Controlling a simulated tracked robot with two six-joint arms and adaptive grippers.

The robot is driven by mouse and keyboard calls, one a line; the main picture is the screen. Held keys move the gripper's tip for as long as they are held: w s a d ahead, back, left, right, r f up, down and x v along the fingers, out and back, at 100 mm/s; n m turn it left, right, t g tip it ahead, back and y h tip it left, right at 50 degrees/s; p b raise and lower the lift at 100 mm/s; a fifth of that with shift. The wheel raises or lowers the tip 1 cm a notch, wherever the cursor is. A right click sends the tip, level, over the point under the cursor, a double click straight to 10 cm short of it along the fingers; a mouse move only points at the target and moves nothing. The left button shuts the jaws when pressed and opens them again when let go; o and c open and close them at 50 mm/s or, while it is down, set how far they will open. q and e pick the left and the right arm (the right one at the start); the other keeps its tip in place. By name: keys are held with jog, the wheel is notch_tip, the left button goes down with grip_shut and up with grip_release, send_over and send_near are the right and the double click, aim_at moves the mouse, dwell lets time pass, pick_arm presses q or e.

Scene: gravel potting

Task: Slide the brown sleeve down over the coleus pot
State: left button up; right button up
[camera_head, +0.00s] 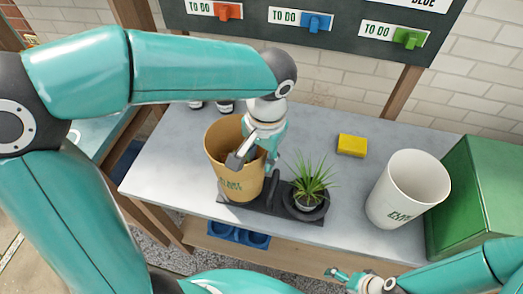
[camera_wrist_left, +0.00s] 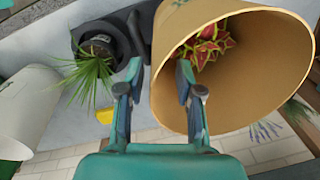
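The brown sleeve (camera_head: 228,181) stands about upright at the left end of the black tray (camera_head: 260,210). Its base looks to be at tray level. The coleus (camera_wrist_left: 207,45), with red and yellow-green leaves, shows inside the sleeve (camera_wrist_left: 250,95) in the wrist view; its pot is hidden. My left gripper (camera_head: 254,158) is at the sleeve's rim, one finger inside and one outside. In the wrist view its fingers (camera_wrist_left: 160,78) are apart, with gaps to the wall between them. My right gripper (camera_head: 345,276) is at the bottom edge, away from the sleeve; its finger opening is unclear.
A spiky green plant (camera_head: 312,182) in a dark pot stands on the tray, right of the sleeve. A white sleeve (camera_head: 395,190), a yellow sponge (camera_head: 352,145) and a green box (camera_head: 485,190) are farther right. Blue containers (camera_head: 238,235) sit below the bench.

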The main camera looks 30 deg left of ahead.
pick_arm(q)
jog(key=r, duration=0.8)
jog(key=d+r, duration=0.1)
jog(key=r, duration=0.2)
jog(key=shift+r, duration=0.4)
